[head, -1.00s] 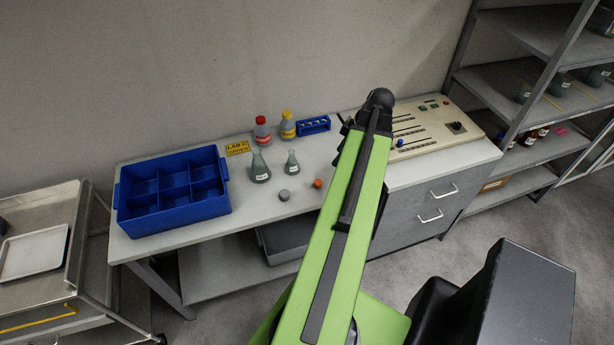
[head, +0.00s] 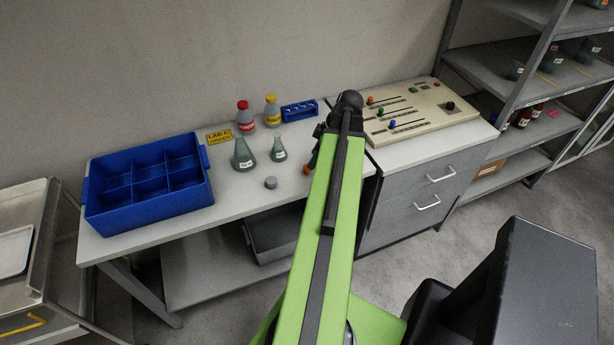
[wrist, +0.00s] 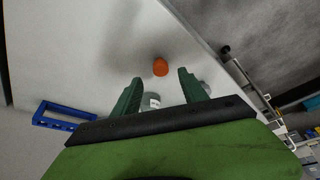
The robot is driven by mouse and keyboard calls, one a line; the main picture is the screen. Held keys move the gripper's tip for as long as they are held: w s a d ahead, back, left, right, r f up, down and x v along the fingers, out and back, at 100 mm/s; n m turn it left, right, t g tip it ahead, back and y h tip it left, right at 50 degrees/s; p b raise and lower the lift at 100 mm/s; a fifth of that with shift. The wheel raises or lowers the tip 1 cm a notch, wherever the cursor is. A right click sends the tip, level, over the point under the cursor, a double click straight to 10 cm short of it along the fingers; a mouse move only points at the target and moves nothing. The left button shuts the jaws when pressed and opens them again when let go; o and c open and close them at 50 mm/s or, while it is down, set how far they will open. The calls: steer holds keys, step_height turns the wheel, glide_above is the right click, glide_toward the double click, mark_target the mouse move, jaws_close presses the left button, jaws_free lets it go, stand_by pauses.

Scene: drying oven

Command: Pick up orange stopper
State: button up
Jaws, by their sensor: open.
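The orange stopper (wrist: 160,67) stands on the white bench top in the wrist view, a little beyond and between my fingertips. In the head view the orange stopper (head: 307,169) shows just left of my green arm, which partly covers it. My gripper (wrist: 158,82) is open and empty, its two green fingers apart, with the stopper not between them. In the head view the fingers are mostly hidden behind my arm.
A grey stopper (head: 270,183) and two flasks (head: 243,155) (head: 278,149) stand to the left. Behind are two capped bottles (head: 246,117) (head: 272,111) and a blue rack (head: 299,111). A blue compartment bin (head: 150,187) is far left; a control panel (head: 420,108) is right.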

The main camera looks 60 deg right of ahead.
mark_target(307, 170)
steer(key=b+x, duration=0.5)
steer(key=shift+s+f, duration=0.1)
steer(key=shift+f, duration=0.05)
steer(key=shift+a, duration=0.1)
steer(key=shift+c, duration=0.3)
jaws_close()
